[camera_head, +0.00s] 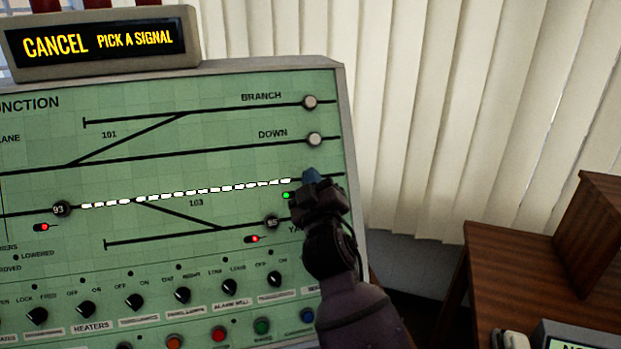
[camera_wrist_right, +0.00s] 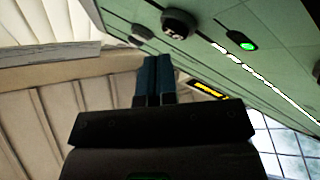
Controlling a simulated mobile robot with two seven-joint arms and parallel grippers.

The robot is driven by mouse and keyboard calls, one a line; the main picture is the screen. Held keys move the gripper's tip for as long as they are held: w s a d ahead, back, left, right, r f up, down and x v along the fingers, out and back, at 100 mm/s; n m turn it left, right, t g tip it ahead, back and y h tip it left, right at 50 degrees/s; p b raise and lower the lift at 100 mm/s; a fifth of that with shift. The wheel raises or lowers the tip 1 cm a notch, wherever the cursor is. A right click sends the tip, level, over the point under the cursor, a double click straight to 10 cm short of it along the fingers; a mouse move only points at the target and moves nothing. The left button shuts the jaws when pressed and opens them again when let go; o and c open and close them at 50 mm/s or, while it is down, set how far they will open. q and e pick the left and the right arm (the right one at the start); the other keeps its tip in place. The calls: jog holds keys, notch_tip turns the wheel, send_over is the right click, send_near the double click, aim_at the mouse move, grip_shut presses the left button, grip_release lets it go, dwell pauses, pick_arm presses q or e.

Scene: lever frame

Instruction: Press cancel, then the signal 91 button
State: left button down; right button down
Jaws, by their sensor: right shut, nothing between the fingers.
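The green track panel (camera_head: 240,130) fills the left of the head view. Its display (camera_head: 97,43) reads "CANCEL PICK A SIGNAL". My right gripper (camera_head: 312,176) is shut and empty at the panel's right edge, by the end of the white lit route (camera_head: 190,192). In the right wrist view its blue fingertips (camera_wrist_right: 154,72) are close together. A dark round button (camera_wrist_right: 180,22) with a white number, not surely readable, is above and right of them, near a green lamp (camera_wrist_right: 248,46). In the head view my gripper hides this spot. No button labelled cancel is readable.
Signal buttons 93 (camera_head: 61,209) and 95 (camera_head: 272,222) have red lamps nearby. Pale buttons mark Branch (camera_head: 310,102) and Down (camera_head: 315,139). Black knobs and coloured buttons, including a red one (camera_head: 219,333), line the lower panel. A wooden desk (camera_head: 520,255) stands at right.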

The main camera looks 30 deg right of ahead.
pick_arm(q)
jog(key=shift+f, duration=0.1)
pick_arm(e)
jog(key=shift+w+f, duration=0.1)
jog(key=shift+w, duration=0.05)
jog(key=shift+w+d+f, duration=0.1)
jog(key=shift+w, duration=0.15)
pick_arm(q)
jog(key=shift+s+f+b, duration=0.15)
jog(key=shift+f+b, duration=0.15)
pick_arm(e)
jog(key=shift+w+d+f, duration=0.1)
jog(key=shift+w+f, duration=0.1)
jog(key=shift+w, duration=0.15)
dwell(0.9)
pick_arm(q)
jog(key=shift+r, duration=0.1)
jog(key=shift+w+r+p, duration=0.3)
jog(key=shift+r+p, duration=0.25)
jog(key=shift+r, duration=0.15)
pick_arm(e)
jog(key=shift+s+a+r, duration=0.2)
jog(key=shift+s+r, duration=0.2)
jog(key=shift+s, duration=0.35)
